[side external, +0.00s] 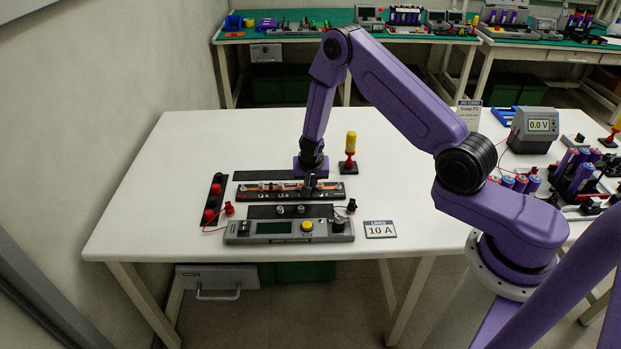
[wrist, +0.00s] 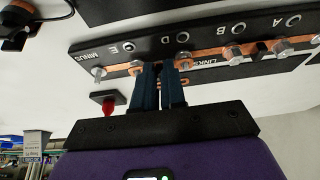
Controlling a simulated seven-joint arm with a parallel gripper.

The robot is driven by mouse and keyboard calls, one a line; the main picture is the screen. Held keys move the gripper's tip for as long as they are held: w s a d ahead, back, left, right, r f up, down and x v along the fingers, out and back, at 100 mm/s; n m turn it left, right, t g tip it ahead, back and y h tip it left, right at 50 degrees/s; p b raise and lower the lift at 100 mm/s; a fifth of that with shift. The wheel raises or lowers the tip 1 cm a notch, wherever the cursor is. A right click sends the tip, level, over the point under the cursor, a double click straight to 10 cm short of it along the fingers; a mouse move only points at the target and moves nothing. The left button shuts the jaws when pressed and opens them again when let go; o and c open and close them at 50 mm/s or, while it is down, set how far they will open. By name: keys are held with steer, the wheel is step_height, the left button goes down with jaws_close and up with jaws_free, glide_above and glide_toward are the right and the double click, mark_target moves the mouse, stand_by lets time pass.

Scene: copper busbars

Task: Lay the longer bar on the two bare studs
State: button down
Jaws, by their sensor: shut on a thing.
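The black terminal rail (side external: 258,196) carries a row of studs and copper bars; it also crosses the wrist view (wrist: 90,48), with letters A, B, D, E and the words LINKS and MINUS readable. Copper (wrist: 205,52) shows along its studs, and a bolt head (wrist: 98,72) sits at the MINUS end. My gripper (wrist: 164,72) is shut on a copper bar (wrist: 186,82), mostly hidden by the fingers, over the rail's LINKS side. In the side view my gripper (side external: 309,187) is low over the rail's right half. I cannot tell the held bar's length or which studs are bare.
A grey meter unit (side external: 270,229) stands in front of the rail, with a 10 A card (side external: 380,230) to its right. A black strip with red knobs (side external: 214,200) lies at left. The table's left side is clear.

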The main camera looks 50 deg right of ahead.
steer(key=shift+f, duration=0.45)
stand_by(0.4)
steer(key=c, duration=1.1)
jaws_free()
steer(key=shift+r, duration=3.05)
